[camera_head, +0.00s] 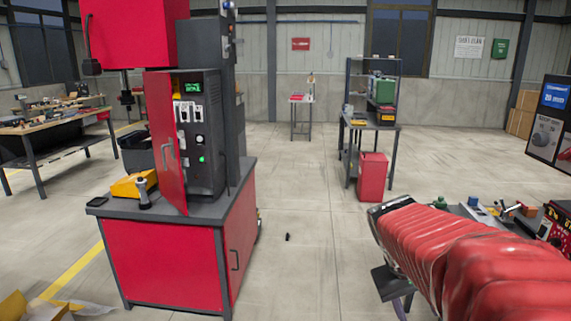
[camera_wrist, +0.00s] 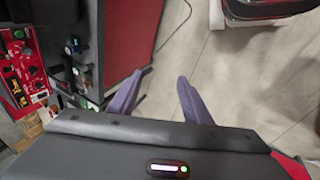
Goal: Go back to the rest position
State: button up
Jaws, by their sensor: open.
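My gripper shows in the wrist view (camera_wrist: 159,78) as two purple fingers spread apart with nothing between them. Grey floor and the side of a red and grey cabinet lie beyond the fingertips. In the head view my red-sleeved arm reaches in from the lower right, and only part of my gripper (camera_head: 400,300) shows below its dark wrist. The rest of the gripper is cut off or hidden there.
A red machine cabinet (camera_head: 160,265) with its control box door (camera_head: 165,140) open stands at left. A bench with small parts and a red control panel (camera_wrist: 22,75) is close at right. A red bin (camera_head: 372,178) stands by a shelf. The middle floor is mostly clear, with a small dark object (camera_head: 288,237).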

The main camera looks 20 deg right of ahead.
jog(key=s+a+n+t+y, duration=0.1)
jog(key=a+t+y, duration=0.1)
jog(key=a, duration=1)
jog(key=s+a+r+n+t+y, duration=0.1)
jog(key=s+a+n+t+y, duration=0.1)
jog(key=a, duration=1.1)
jog(key=shift+s+a+t+y, duration=0.2)
jog(key=shift+t+y, duration=0.2)
jog(key=shift+t, duration=0.5)
